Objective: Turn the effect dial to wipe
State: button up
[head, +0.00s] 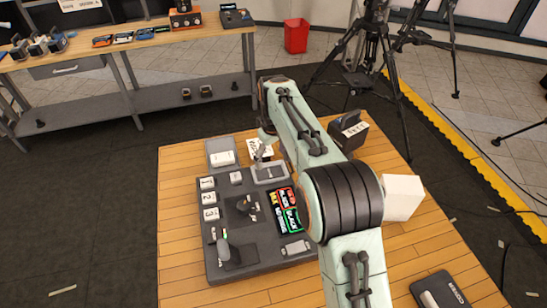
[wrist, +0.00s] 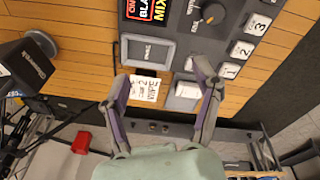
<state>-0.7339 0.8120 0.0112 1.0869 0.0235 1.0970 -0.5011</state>
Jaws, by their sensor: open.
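The grey control panel (head: 262,252) lies on the wooden table. Its black dial (head: 245,206) stands near the panel's middle, and the wrist view shows it at the top edge with an orange mark (wrist: 209,13). The lettering around the dial is too small to read. A white card (wrist: 145,88) lies on the wood beyond the panel's far edge; its writing seems to include "2" and "WIPE". My gripper (wrist: 162,70) is open and empty over the panel's far edge, away from the dial. In the head view my gripper (head: 263,151) is partly hidden by my arm.
The panel also carries number buttons (head: 209,198), a lever (head: 223,250) and lit ON AIR, BLACK and MIX signs (head: 285,209). A grey box (head: 222,153), a black speaker-like box (head: 348,130), a white cube (head: 403,197) and a dark device (head: 440,291) stand around it.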

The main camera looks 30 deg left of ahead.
jog(key=n+g+h, duration=0.1)
jog(key=n, duration=0.1)
send_over(244, 205)
notch_tip(244, 205, down, 8)
jog(key=shift+f, duration=0.2)
notch_tip(244, 205, down, 6)
jog(key=shift+a+f, duration=0.1)
jog(key=shift+f, duration=0.05)
jog(key=c, duration=1.2)
